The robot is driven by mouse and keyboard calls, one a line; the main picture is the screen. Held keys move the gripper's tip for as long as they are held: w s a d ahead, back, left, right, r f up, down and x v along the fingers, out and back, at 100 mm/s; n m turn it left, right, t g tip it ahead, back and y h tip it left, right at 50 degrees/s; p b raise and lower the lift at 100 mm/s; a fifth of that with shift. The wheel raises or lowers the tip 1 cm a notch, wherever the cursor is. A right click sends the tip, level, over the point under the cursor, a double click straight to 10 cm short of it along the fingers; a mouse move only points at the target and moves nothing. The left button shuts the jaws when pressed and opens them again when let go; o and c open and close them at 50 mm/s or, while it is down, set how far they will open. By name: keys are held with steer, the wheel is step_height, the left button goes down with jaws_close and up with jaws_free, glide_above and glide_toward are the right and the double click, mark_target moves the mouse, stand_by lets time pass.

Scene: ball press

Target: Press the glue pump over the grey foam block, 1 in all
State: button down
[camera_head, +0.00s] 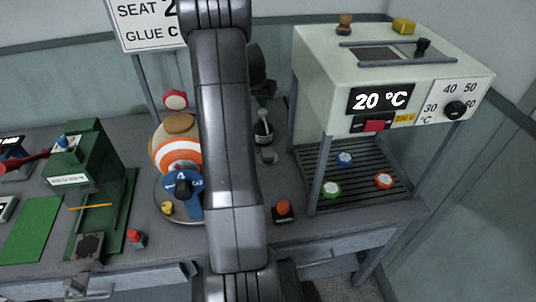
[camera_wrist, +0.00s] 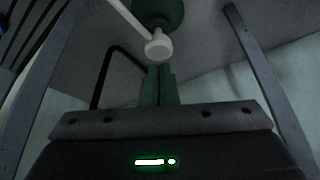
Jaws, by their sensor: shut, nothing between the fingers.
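The glue pump (camera_head: 263,133) looks like a dark green bottle with a pale band, upright at the back of the bench beside my arm. In the wrist view its white pump head (camera_wrist: 158,46) and pale spout show just beyond my fingertips, with the green body behind. My gripper (camera_wrist: 158,72) is shut and empty, its green fingers close to the pump head; contact cannot be told. In the head view my gripper (camera_head: 262,88) is a dark shape above the bottle, partly behind my arm. A small grey piece (camera_head: 268,158) in front of the bottle may be the foam block.
A heater-like machine (camera_head: 400,75) reading 20 °C stands right on posts above a slatted shelf with coloured discs. Left are an orange-striped ball (camera_head: 180,150) and a green press (camera_head: 92,165). An orange button (camera_head: 283,208) sits near the front edge.

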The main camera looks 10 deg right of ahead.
mark_target(263, 111)
steer(key=shift+f, duration=0.15)
steer(key=shift+f+b, duration=1.35)
steer(key=shift+b, duration=0.05)
steer(key=shift+r, duration=0.2)
steer(key=shift+r+p, duration=0.9)
steer(key=shift+r, duration=0.35)
steer(key=shift+r, duration=0.1)
step_height(263, 111, up, 6)
steer(key=p, duration=0.3)
